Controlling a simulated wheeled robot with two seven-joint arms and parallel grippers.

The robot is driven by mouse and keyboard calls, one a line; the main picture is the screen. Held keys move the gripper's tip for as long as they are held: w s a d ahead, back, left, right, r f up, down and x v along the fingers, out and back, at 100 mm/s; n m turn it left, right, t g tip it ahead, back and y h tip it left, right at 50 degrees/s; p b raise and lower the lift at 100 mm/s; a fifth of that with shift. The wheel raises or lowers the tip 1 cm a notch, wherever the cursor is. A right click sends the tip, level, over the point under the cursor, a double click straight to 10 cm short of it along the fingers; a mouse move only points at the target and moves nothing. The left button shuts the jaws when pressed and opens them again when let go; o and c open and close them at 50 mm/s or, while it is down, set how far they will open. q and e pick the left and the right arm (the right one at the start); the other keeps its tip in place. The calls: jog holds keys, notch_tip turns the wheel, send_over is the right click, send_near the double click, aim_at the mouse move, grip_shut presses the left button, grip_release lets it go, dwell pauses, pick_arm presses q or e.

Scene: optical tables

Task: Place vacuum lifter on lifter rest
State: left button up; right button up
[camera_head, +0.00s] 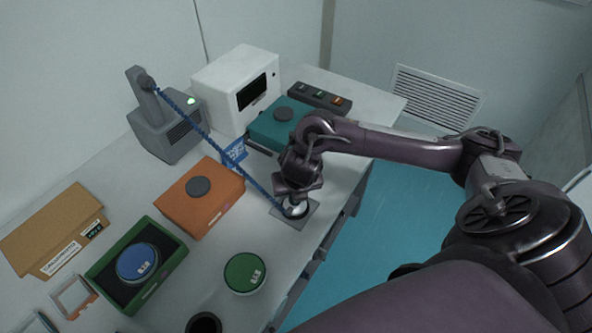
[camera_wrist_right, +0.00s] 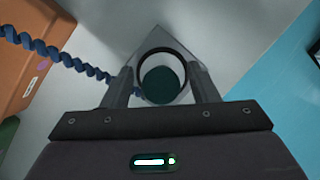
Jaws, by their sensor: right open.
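The vacuum lifter (camera_head: 297,210) is at the end of a blue coiled hose (camera_head: 215,143), at the table's right edge. It is on or just over the grey square lifter rest (camera_head: 276,213); the arm partly covers both. In the right wrist view the lifter shows as a dark ring with a dark green centre (camera_wrist_right: 161,84), over the grey rest (camera_wrist_right: 190,52). My right gripper (camera_head: 298,196) is open, with its fingers (camera_wrist_right: 162,88) on either side of the lifter. Whether they touch it I cannot tell. My left gripper is not in view.
The grey hose unit (camera_head: 165,138) stands at the back. An orange box (camera_head: 215,215), a teal box (camera_head: 265,130) and a white machine (camera_head: 215,78) stand nearby. A green round piece (camera_head: 245,273) and a green tray (camera_head: 175,284) with a blue disc are in front.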

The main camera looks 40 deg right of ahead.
jog(key=v, duration=0.4)
jog(key=shift+w, duration=0.1)
jog(key=d+p+v, duration=0.1)
jog(key=p+v, duration=0.4)
jog(key=v, duration=0.1)
jog(key=shift+s+a+r, duration=0.3)
jog(key=shift+a+r, duration=0.05)
jog(key=shift+a, duration=0.2)
jog(key=shift+f, duration=0.1)
